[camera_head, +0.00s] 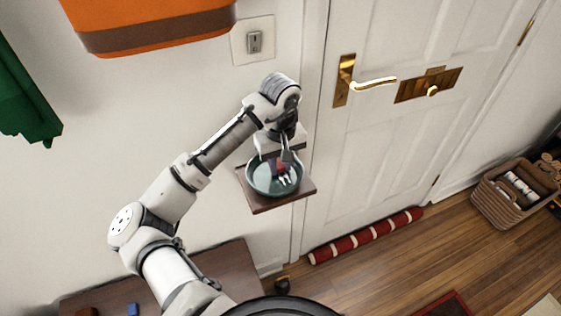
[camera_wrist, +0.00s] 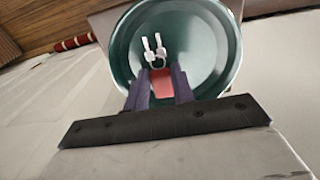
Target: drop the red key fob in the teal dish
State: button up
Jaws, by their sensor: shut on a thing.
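The teal dish (camera_head: 262,188) is round and sits on a small brown wall shelf beside the door. It also fills the upper middle of the wrist view (camera_wrist: 212,62). My gripper (camera_head: 281,168) is over the dish, pointing down. In the wrist view my gripper (camera_wrist: 161,88) is shut on the red key fob (camera_wrist: 162,84), which sits between the two dark fingers. White keys (camera_wrist: 154,48) hang from the fob's far end, over the dish's inside. I cannot tell whether the keys touch the dish bottom.
The shelf (camera_head: 262,206) is little wider than the dish. A white door with a brass handle (camera_head: 372,83) is to its right. Below left is a brown table (camera_head: 215,275) with a small blue object (camera_head: 133,309). A red striped draught roll (camera_head: 366,236) lies at the door's foot.

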aim_at(281, 168)
jog(key=shift+f, duration=0.15)
jog(key=o, duration=0.7)
notch_tip(281, 168, up, 13)
jog(key=shift+f, duration=0.15)
dwell(0.3)
